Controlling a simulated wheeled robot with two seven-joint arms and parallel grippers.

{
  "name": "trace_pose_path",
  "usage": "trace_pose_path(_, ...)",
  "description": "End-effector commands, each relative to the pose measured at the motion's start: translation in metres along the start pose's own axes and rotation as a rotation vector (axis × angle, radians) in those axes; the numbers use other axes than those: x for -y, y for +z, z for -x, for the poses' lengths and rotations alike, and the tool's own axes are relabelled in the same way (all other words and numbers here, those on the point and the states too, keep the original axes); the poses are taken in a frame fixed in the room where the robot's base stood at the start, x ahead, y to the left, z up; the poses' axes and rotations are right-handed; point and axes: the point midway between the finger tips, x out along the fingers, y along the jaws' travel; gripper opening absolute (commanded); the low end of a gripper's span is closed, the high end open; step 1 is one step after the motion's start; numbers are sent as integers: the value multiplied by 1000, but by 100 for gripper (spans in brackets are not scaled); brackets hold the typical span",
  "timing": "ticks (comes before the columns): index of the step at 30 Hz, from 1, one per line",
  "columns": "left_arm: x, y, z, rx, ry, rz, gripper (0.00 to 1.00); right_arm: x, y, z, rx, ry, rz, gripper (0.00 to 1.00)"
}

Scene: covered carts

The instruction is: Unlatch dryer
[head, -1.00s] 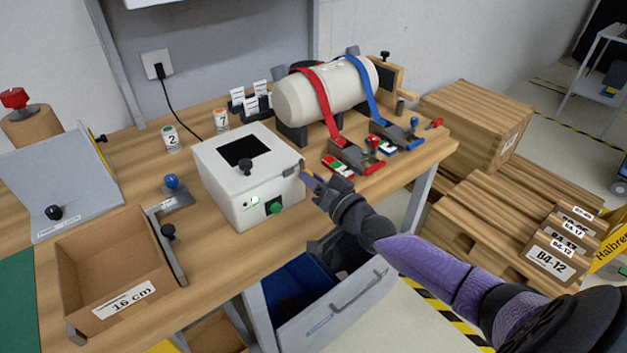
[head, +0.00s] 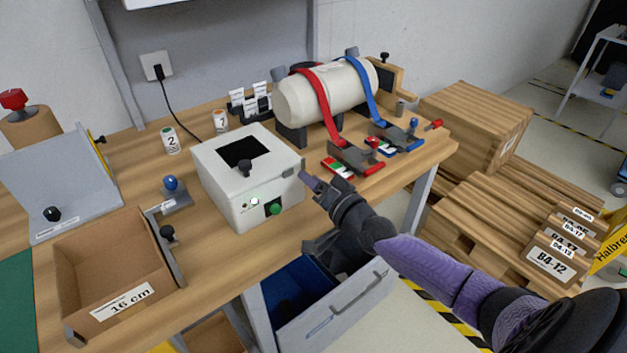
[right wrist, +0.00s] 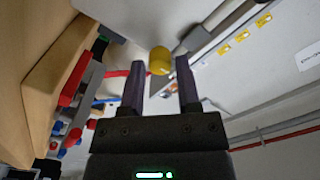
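The dryer is taken to be the white box (head: 243,190) on the bench. It has a black window and black knob (head: 245,168) on its closed lid, a light (head: 254,201) and a green button (head: 275,209) in front. A small grey latch piece (head: 289,173) is at the top of its right side; its exact state is too small to tell. My right gripper (head: 323,183) is just right of that side, apparently clear of it. In the right wrist view its fingers (right wrist: 161,85) are apart with nothing gripped; a yellow round part (right wrist: 160,60) shows beyond them. My left gripper is out of view.
A white tank (head: 325,95) with red and blue straps stands behind. A blue-knobbed device (head: 174,190) and a cardboard box (head: 110,270) are to the left. A drawer (head: 335,305) stands open below my right gripper. Wooden crates (head: 475,120) are to the right.

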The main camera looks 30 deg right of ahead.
Motion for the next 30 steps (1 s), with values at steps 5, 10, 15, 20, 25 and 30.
trace_pose_path(5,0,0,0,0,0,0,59,0,0,0,0,0,1,66)
trace_pose_path(10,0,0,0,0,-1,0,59,0,0,0,0,0,1,66)
trace_pose_path(15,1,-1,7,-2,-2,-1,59,1,-1,15,3,2,1,66)
trace_pose_path(20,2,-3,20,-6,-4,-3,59,2,-1,54,6,3,1,66)
trace_pose_path(25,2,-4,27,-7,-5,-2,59,1,-1,88,3,3,1,66)
trace_pose_path(30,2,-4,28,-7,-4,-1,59,0,0,99,1,0,2,66)
